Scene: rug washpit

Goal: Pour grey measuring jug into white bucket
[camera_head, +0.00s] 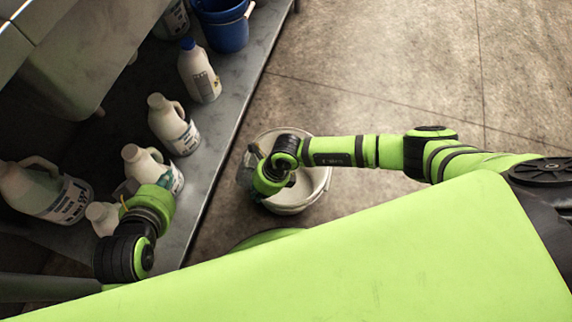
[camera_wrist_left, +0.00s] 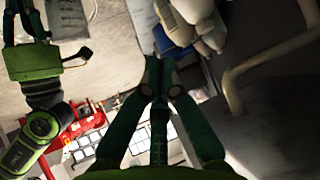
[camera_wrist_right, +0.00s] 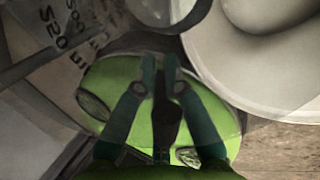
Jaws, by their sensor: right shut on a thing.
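The white bucket (camera_head: 318,190) stands on the floor beside the shelf, partly hidden by my right arm. It also shows in the right wrist view (camera_wrist_right: 262,85) at the upper right. The grey measuring jug (camera_head: 245,172), see-through with black markings, is over the bucket's left side. In the right wrist view its marked wall (camera_wrist_right: 65,45) fills the upper left. My right gripper (camera_wrist_right: 160,65) is shut on the jug, with the exact grip unclear. The jug's contents are hidden. My left gripper (camera_wrist_left: 160,68) looks shut, with nothing seen between its fingertips, near the white bottles.
A grey shelf (camera_head: 222,125) on the left bears several white bottles, including a blue-capped one (camera_head: 200,75) and a middle one (camera_head: 172,125). A blue bucket (camera_head: 226,35) stands at the shelf's far end. The concrete floor (camera_head: 390,70) beyond my right arm is clear.

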